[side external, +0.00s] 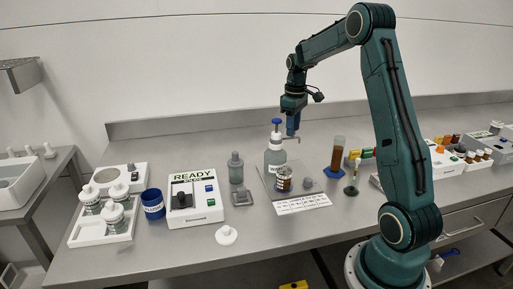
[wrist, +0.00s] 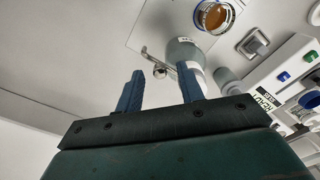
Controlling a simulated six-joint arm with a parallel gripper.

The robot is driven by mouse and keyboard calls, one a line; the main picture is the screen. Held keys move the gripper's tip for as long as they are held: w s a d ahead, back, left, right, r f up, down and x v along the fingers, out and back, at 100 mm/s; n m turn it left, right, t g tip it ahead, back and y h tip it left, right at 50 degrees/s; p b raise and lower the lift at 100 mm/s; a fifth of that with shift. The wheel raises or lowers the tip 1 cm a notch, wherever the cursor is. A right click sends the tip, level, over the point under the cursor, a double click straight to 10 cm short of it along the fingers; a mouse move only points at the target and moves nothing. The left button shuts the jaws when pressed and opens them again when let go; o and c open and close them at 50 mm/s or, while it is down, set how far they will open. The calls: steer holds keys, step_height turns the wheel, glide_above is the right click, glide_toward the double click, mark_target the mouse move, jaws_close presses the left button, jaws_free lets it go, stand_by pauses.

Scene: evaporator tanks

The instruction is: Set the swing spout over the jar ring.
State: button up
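A bottle with a blue pump top (side external: 275,155) stands at the back edge of a grey plate, left of my gripper. It shows in the wrist view as a grey-green bottle (wrist: 184,52). A thin metal spout (side external: 291,138) points right from its neck; in the wrist view the spout (wrist: 158,68) ends in a bright rounded tip. A jar with amber contents (side external: 284,183) stands on the plate in front; its round rim (wrist: 213,17) shows at the top of the wrist view. I cannot make out a separate jar ring. My gripper (wrist: 158,76) is open and empty, close by the spout.
The grey plate (side external: 262,178) has a white label card (side external: 303,204) in front. A READY box (side external: 195,200) and a grey bottle (side external: 236,168) stand left. A brown tube on a blue base (side external: 338,155) and a small stand (side external: 352,175) are right.

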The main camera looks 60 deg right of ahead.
steer(key=shift+f, duration=0.2)
jaws_close()
steer(key=shift+s+a+m, duration=0.1)
steer(key=shift+m, duration=0.2)
steer(key=a+m, duration=0.8)
steer(key=m, duration=0.9)
stand_by(0.5)
steer(key=shift+w+r+m, duration=0.1)
steer(key=shift+w+m, duration=0.1)
steer(key=shift+m, duration=0.1)
